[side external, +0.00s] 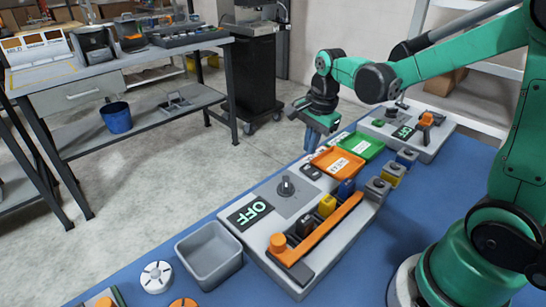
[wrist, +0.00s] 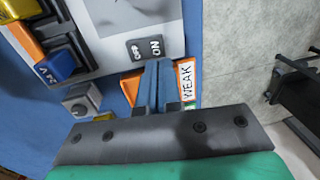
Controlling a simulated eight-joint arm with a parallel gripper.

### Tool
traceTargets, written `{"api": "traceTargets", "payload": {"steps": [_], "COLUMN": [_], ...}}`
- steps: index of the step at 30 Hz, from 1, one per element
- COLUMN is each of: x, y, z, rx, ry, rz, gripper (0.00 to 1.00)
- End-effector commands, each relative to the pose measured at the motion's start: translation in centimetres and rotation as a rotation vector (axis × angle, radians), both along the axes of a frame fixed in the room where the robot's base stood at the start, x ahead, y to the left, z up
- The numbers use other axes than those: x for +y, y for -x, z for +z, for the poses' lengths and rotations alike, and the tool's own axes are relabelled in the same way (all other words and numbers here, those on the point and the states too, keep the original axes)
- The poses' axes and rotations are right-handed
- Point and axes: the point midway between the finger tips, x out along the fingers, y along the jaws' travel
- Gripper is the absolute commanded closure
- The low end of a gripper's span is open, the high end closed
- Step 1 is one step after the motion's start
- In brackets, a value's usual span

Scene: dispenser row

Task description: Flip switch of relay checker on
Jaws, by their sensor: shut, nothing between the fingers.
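In the wrist view the switch (wrist: 146,48) shows OFF and ON markings; I cannot tell which side is pressed. My gripper (side external: 315,142) is above the bench near the box's far end. In the wrist view its blue fingers (wrist: 158,80) are shut and empty, with their tips close below the switch; contact cannot be told.
An orange tray (side external: 338,163) labelled WEAK lies beyond the box, partly behind my fingers in the wrist view. A green tray (side external: 361,144) lies behind it. Another grey device (side external: 432,147) also reads OFF. A grey bin (side external: 209,254) stands at the near left.

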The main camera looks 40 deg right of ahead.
Motion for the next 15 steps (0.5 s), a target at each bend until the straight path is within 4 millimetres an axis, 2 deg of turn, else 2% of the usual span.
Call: {"api": "traceTargets", "payload": {"steps": [6, 15], "x": [0.0, 0.0], "y": [-0.4, -0.5], "z": [-2.8, -3.9], "rx": [0.0, 0.0], "ry": [0.0, 0.0], "rz": [0.0, 0.0], "gripper": [1.0, 1.0]}}
